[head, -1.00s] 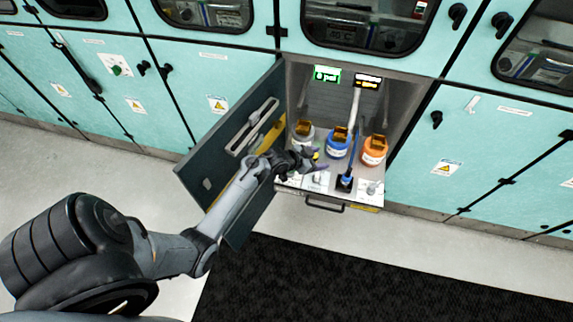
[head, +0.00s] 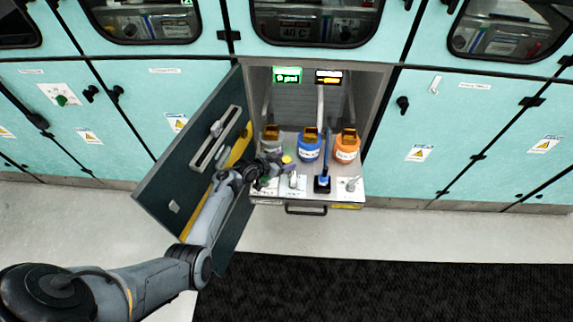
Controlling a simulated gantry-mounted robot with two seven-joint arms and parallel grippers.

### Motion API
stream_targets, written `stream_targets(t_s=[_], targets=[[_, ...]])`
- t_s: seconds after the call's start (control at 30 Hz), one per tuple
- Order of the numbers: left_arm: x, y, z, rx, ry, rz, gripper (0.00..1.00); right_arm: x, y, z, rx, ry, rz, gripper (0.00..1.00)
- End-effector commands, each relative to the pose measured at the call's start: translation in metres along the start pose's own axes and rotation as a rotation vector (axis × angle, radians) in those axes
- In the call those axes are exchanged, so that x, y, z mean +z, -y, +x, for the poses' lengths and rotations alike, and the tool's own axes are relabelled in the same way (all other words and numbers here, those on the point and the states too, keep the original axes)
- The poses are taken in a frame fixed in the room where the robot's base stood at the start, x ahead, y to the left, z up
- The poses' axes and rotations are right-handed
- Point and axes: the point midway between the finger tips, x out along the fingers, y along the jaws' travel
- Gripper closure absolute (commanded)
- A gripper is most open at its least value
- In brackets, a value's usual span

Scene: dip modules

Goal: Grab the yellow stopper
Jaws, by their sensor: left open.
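The yellow stopper (head: 287,159) is a small yellow spot at the front left of the pull-out tray, right by the fingertips of my left gripper (head: 282,164). My left gripper is open and reaches in from the left past the cabinet door. It partly hides the stopper's surroundings, and I cannot tell whether a finger touches the stopper. My right gripper is not in view.
A grey-bodied container (head: 271,143), a blue container (head: 308,148) and an orange container (head: 346,148) stand on the tray. A blue-black tool (head: 322,183) stands in front. The open dark door (head: 190,160) is close to my left arm.

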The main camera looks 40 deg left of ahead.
Motion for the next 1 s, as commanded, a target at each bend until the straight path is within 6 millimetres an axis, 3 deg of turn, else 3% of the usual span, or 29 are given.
stream_targets(t_s=[0.13,0.5,1.0], targets=[[0.000,0.000,0.000,0.000,0.000,0.001,0.36,0.000,-0.001,0.000,0.004,0.001,-0.005,0.57],[0.000,0.000,0.000,0.000,0.000,0.001,0.93,0.001,-0.002,0.000,0.007,0.002,-0.009,0.57],[-0.011,0.000,-0.006,0.000,-0.001,0.002,0.94,-0.001,0.000,-0.004,-0.001,0.001,0.000,0.57]])
